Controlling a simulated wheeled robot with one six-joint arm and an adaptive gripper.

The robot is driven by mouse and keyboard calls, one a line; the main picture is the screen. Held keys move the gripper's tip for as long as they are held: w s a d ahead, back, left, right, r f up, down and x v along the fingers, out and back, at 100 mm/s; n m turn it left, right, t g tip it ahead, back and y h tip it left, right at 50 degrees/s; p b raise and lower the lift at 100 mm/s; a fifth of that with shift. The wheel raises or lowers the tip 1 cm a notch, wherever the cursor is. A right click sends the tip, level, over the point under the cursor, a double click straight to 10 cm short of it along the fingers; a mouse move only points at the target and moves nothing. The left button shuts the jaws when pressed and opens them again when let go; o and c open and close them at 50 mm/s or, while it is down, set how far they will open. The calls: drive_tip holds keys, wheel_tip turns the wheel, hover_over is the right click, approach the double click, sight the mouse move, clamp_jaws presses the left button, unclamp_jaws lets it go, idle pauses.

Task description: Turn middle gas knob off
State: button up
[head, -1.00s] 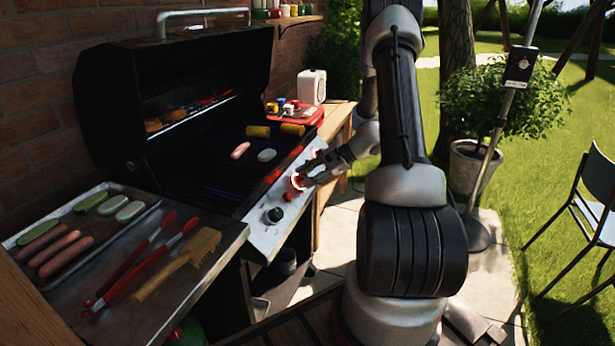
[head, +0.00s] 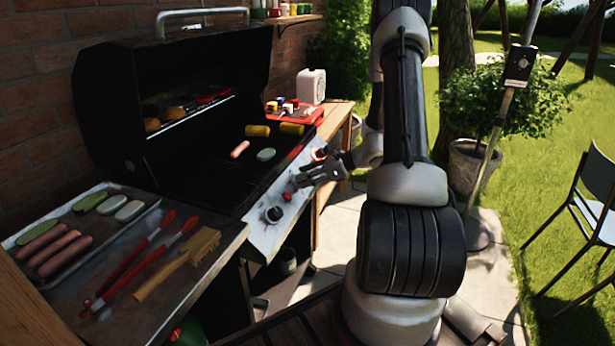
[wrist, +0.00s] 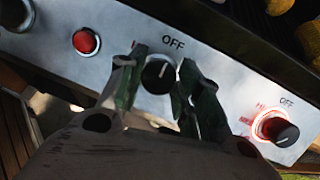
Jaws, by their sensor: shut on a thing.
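The middle gas knob (wrist: 159,76) is black, on the grill's silver front panel (wrist: 225,85). My gripper (wrist: 158,82) is shut on it, with one finger on each side. The knob's white mark points up towards the OFF label (wrist: 173,43), and no red ring glows around it. In the head view my gripper (head: 299,177) is at the panel and mostly hides this knob. The right knob (wrist: 276,130) has a glowing red ring, and its mark points away from its own OFF label.
A red button (wrist: 86,41) lies left of the middle knob, with the left knob (head: 274,214) beyond it. The open grill (head: 205,175) holds food. A metal tray (head: 150,203), tongs (head: 135,262) and a brush (head: 180,264) lie on the left shelf.

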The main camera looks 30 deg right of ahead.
drive_tip(key=shift+f, duration=0.1)
idle(0.3)
drive_tip(key=o, duration=1)
drive_tip(key=v, duration=1.2)
